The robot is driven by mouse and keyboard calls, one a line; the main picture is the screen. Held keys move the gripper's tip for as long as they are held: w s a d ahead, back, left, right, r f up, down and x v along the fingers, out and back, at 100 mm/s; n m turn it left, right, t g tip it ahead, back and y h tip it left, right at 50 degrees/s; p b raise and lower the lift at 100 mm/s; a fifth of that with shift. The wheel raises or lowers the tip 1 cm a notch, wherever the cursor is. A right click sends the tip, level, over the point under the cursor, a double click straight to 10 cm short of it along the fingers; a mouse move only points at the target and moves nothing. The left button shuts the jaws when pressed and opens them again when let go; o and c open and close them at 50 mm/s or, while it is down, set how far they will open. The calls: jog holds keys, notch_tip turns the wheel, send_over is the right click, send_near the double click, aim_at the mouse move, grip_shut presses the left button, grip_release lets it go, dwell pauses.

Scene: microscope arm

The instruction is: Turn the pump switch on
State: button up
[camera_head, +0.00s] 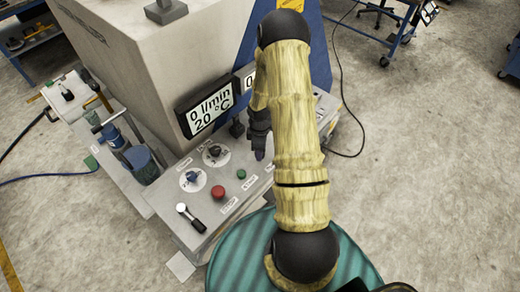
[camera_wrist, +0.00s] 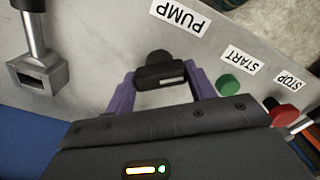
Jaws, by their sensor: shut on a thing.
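The pump switch (camera_wrist: 155,58) is a black rotary knob in the wrist view, beside the white PUMP label (camera_wrist: 180,17), which appears upside down. My gripper (camera_wrist: 162,78) has its purple fingers on either side of the knob and is shut on it. In the head view my gripper (camera_head: 260,143) is down at the control panel (camera_head: 240,200), to the right of the display. My arm hides the switch there. The display (camera_head: 207,107) reads 0 l/min and 20 °C.
In the wrist view a green START button (camera_wrist: 229,84) and a red STOP button (camera_wrist: 282,112) are close to the right finger. A metal lever (camera_wrist: 34,38) stands at the left. In the head view a blue-lidded container (camera_head: 140,165) is left of the panel.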

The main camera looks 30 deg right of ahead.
jog(key=m+b, duration=0.2)
jog(key=m, duration=0.2)
jog(key=shift+m, duration=0.3)
jog(key=shift+m+b, duration=0.45)
jog(key=shift+m, duration=0.85)
jog(key=shift+r, duration=0.1)
jog(key=o, duration=1)
jog(key=shift+r, duration=0.1)
notch_tip(320, 180, up, 17)
jog(key=b, duration=0.3)
jog(key=shift+a, duration=0.1)
